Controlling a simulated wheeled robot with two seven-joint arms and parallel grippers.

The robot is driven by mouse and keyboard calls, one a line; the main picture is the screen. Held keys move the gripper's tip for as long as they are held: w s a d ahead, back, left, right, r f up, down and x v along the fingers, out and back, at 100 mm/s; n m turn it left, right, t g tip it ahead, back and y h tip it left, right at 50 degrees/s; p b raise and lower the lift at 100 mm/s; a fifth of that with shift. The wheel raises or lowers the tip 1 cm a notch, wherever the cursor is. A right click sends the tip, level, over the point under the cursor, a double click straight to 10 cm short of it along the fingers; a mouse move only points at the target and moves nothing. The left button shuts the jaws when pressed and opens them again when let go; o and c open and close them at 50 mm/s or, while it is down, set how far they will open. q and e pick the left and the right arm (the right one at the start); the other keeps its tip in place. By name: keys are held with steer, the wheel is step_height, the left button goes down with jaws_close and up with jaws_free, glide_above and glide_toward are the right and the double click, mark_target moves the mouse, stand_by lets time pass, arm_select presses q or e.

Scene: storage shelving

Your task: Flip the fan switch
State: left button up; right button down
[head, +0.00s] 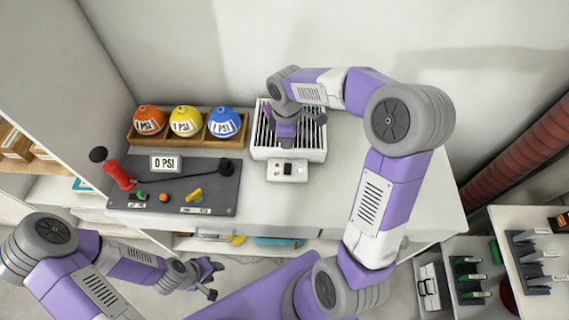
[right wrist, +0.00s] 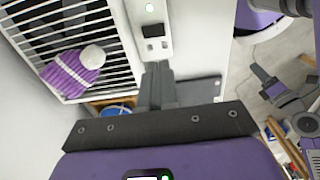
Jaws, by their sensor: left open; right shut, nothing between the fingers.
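The fan is a white box with a slatted grille (head: 316,141) on the counter. Its white control panel (head: 287,171) juts out at the front, with a dark switch and a small green light. In the right wrist view the black switch (right wrist: 154,30) sits on the panel beside the grille. My right gripper (right wrist: 156,68) is shut and empty, its fingertips close to the panel just below the switch; I cannot tell whether they touch it. In the head view the hand is over the grille. My left gripper (head: 212,279) is open and empty, low in front of the counter.
A purple-and-white knit hat (right wrist: 75,71) shows at the grille. Left of the fan are a wooden rack (head: 180,143) with orange, yellow and blue domes and a grey panel (head: 222,190) with a red-handled lever. The counter (head: 400,205) right of the fan is clear.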

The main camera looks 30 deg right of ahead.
steer(key=shift+w, duration=0.1)
steer(key=shift+w+d+r+p, duration=0.2)
steer(key=shift+w+d+p, duration=0.2)
steer(key=shift+w+p, duration=0.25)
step_height(320, 180, up, 14)
steer(key=w+d+p, duration=0.1)
steer(key=p, duration=0.5)
steer(key=shift+w, duration=0.25)
